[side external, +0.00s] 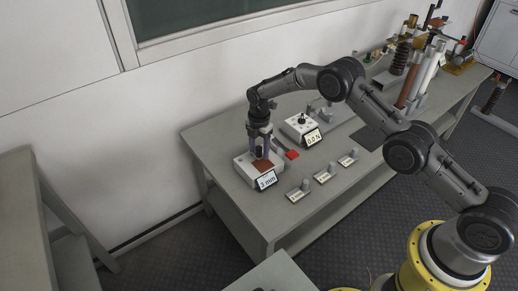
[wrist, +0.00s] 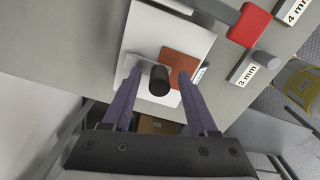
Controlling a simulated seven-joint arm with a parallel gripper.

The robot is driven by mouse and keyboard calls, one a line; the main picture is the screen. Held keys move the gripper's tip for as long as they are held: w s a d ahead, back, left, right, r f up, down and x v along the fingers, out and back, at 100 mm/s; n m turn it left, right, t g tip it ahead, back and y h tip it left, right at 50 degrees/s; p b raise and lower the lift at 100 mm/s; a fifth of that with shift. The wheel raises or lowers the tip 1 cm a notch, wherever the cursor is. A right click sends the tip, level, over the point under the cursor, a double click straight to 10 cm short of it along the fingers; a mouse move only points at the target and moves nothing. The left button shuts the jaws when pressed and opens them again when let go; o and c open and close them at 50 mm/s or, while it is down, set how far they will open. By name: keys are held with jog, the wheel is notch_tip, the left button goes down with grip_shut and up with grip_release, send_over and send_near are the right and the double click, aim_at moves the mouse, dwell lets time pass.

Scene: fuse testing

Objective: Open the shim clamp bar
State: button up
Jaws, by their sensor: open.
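The clamp fixture is a white block (side external: 243,172) with a copper-brown pad (side external: 263,165) on top and a "3 mm" sign in front. In the wrist view the white block (wrist: 138,33) carries the brown pad (wrist: 180,63) and a short grey bar (wrist: 143,62), which looks like the clamp bar. A black cylindrical knob (wrist: 159,82) stands at the bar. My gripper (side external: 262,152) is over the block, pointing down. In the wrist view my gripper (wrist: 160,74) is open, with one purple finger on each side of the knob. Whether the fingers touch it cannot be told.
A red grip (wrist: 249,24) on a grey lever lies beside the block; it also shows in the side view (side external: 292,154). A gauge box reading "0.0 N" (side external: 298,125) stands behind. Several small labelled holders (side external: 325,174) line the table's front edge.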

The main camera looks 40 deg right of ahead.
grip_shut()
dwell(0.5)
jog(key=m, duration=0.1)
jog(key=a+m, duration=0.1)
jog(key=m, duration=0.3)
jog(key=shift+w+a, duration=0.15)
jog(key=shift+a, duration=0.2)
jog(key=m, duration=0.3)
jog(key=w+a+m, duration=0.1)
jog(key=shift+m, duration=0.3)
jog(key=m, duration=0.3)
jog(key=w+m, duration=0.1)
jog(key=shift+a+m, duration=0.3)
jog(key=shift+a, duration=0.1)
jog(key=shift+w+a+m, duration=0.1)
jog(key=shift+w+m, duration=0.2)
jog(key=shift+m, duration=0.6)
jog(key=shift+w+a+m, duration=0.1)
jog(key=shift+w+m, duration=0.2)
jog(key=shift+m, duration=0.6)
jog(key=shift+w, duration=0.1)
